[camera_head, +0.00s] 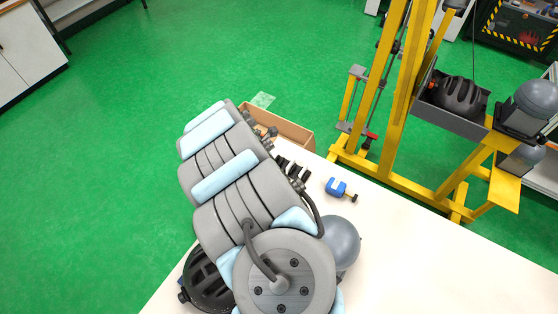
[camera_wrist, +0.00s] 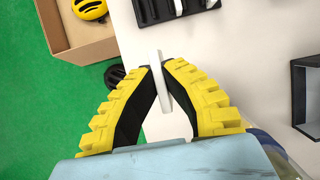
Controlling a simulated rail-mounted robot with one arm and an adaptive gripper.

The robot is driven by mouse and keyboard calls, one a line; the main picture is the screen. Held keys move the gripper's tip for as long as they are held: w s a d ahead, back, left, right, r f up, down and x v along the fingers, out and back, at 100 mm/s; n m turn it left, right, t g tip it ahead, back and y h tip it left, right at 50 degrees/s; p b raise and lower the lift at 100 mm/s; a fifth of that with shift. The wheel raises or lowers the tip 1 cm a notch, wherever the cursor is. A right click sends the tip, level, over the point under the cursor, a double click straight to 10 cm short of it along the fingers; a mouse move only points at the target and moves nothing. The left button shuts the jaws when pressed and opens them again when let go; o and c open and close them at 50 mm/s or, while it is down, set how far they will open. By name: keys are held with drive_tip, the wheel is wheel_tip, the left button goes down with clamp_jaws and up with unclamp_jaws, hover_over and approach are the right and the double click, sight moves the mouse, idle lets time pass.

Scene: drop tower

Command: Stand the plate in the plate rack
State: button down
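The white plate (camera_wrist: 158,72) shows edge-on in the wrist view, as a thin upright strip. My gripper (camera_wrist: 162,66) is shut on it, with the two yellow-and-black fingers pressing from both sides. The black plate rack (camera_wrist: 150,12) stands on the white table at the top of the wrist view, ahead of the plate and apart from it. Something white shows between its parts, and the picture's edge cuts it off. In the head view the rack (camera_head: 293,168) is partly hidden by my arm, which also hides my gripper and the plate.
A cardboard box (camera_wrist: 88,46) with a yellow helmet (camera_wrist: 90,8) is left of the rack. A blue clamp (camera_head: 337,187), a grey dome (camera_head: 341,242) and a black helmet (camera_head: 207,281) are near my arm. A yellow drop tower (camera_head: 397,95) stands behind.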

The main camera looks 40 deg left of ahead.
drive_tip(key=w+a+f+b, duration=0.1)
drive_tip(key=w+f+b, duration=0.2)
drive_tip(key=w+b, duration=0.15)
drive_tip(key=b, duration=0.5)
approach(278, 157)
drive_tip(key=shift+d, duration=0.55)
drive_tip(key=shift+w+a+x, duration=0.15)
drive_tip(key=shift+w+x, duration=0.05)
drive_tip(key=shift+x, duration=0.75)
drive_tip(key=shift+w+a+x, duration=0.1)
drive_tip(key=shift+w+x, duration=0.05)
drive_tip(key=shift+x, duration=0.8)
drive_tip(key=shift+w, duration=0.25)
drive_tip(key=shift+w+f, duration=0.1)
drive_tip(key=shift+f, duration=1.7)
drive_tip(key=shift+r, duration=0.1)
drive_tip(key=shift+b, duration=0.3)
